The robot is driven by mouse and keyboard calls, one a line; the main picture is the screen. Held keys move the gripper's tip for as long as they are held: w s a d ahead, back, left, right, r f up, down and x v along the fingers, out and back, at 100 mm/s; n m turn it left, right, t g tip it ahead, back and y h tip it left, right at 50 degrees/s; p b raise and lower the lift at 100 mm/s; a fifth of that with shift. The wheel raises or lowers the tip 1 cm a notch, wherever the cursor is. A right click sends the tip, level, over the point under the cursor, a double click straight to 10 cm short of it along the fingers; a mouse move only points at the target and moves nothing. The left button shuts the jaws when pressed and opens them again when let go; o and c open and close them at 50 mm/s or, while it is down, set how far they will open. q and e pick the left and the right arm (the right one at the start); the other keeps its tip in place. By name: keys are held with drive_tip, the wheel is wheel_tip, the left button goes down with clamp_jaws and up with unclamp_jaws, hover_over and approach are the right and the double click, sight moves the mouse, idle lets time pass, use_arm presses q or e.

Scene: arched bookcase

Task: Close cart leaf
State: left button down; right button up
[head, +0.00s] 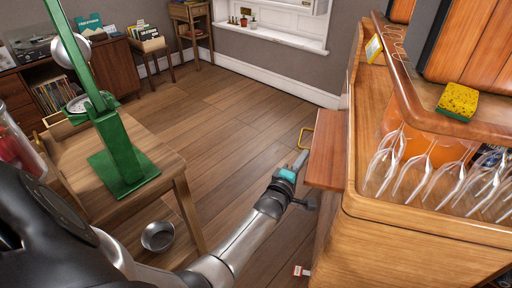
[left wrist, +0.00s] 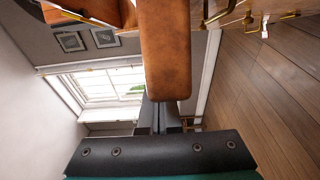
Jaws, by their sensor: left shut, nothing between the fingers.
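The cart (head: 420,235) is a wooden piece at the right of the head view. Its leaf (head: 326,150) is a reddish-brown board that sticks out to the left from the cart's side, roughly level. My left gripper (head: 300,160) is shut and empty beside the leaf's outer left edge; I cannot tell whether it touches. In the left wrist view a brown board with rounded corners, apparently the leaf (left wrist: 168,50), lies straight ahead of the shut fingers of my left gripper (left wrist: 166,112) and hides part of the room. My right gripper is not in view.
Hanging stem glasses (head: 430,165) and a yellow sponge (head: 457,102) are on the cart. A wooden table with a green stand (head: 125,160) is at left. Open floor lies between.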

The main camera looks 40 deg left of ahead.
sight(325, 162)
use_arm(q)
drive_tip(key=d, duration=0.1)
drive_tip(key=w+d, duration=0.1)
drive_tip(key=d, duration=0.1)
drive_tip(key=w+d, duration=0.1)
drive_tip(key=d, duration=0.1)
drive_tip(key=shift+d+r, duration=0.1)
drive_tip(key=shift+d, duration=0.1)
drive_tip(key=shift+w+d, duration=0.1)
drive_tip(key=shift+d, duration=0.2)
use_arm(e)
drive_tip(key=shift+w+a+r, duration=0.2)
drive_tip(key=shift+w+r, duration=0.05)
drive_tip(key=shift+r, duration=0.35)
